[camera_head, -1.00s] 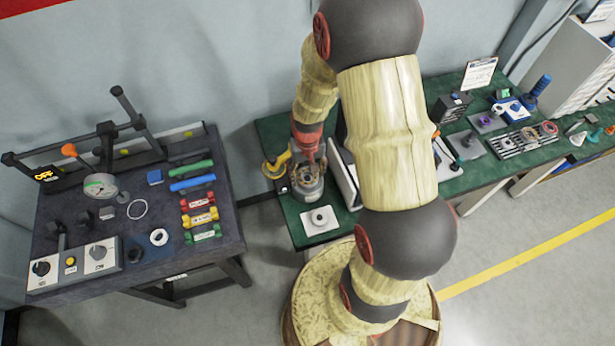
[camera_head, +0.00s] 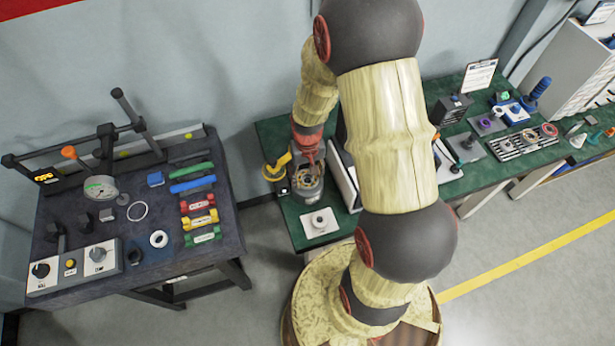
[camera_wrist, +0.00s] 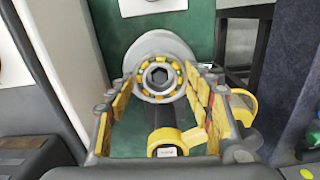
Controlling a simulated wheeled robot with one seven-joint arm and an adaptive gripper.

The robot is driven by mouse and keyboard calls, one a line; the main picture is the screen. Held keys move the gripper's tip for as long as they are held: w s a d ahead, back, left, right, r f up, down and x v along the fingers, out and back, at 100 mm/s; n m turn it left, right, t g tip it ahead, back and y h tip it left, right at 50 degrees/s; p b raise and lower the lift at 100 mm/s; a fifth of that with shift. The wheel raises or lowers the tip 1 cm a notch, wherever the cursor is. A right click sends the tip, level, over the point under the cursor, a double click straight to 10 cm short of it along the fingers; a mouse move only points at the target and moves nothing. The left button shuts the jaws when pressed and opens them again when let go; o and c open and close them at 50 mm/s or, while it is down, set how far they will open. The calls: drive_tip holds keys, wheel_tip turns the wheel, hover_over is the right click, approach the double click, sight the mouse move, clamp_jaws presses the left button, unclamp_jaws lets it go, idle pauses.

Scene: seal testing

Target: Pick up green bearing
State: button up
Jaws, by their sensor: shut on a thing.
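In the wrist view a ring-shaped bearing (camera_wrist: 144,87) with yellow rolling parts and a dark hex-shaped centre sits between my fingertips. It looks grey and yellow there, not plainly green. My gripper (camera_wrist: 162,92) is shut on it, with yellow-padded fingers on either side. A grey round body (camera_wrist: 158,42) lies behind the bearing; whether they touch I cannot tell. In the head view my gripper (camera_head: 308,172) is low over the left end of the green table (camera_head: 287,215), and the bearing is hard to make out.
A yellow-and-black device (camera_head: 275,168) stands just left of my gripper. A white plate (camera_head: 315,231) with a small round part lies in front. A thin upright panel (camera_head: 345,178) stands close on the right. A dark table (camera_head: 130,265) with gauges and tools is further left.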

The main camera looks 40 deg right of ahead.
drive_tip(key=shift+w+r, duration=0.1)
drive_tip(key=shift+r, duration=0.45)
wheel_tip(320, 180, up, 2)
drive_tip(key=shift+r+p, duration=0.2)
drive_tip(key=shift+p, duration=0.15)
drive_tip(key=s+r+p, duration=0.1)
drive_tip(key=s+r, duration=0.3)
drive_tip(key=s, duration=0.3)
drive_tip(key=s+a+r+p, duration=0.1)
drive_tip(key=s+r, duration=0.4)
drive_tip(key=s, duration=0.2)
drive_tip(key=shift+r, duration=0.25)
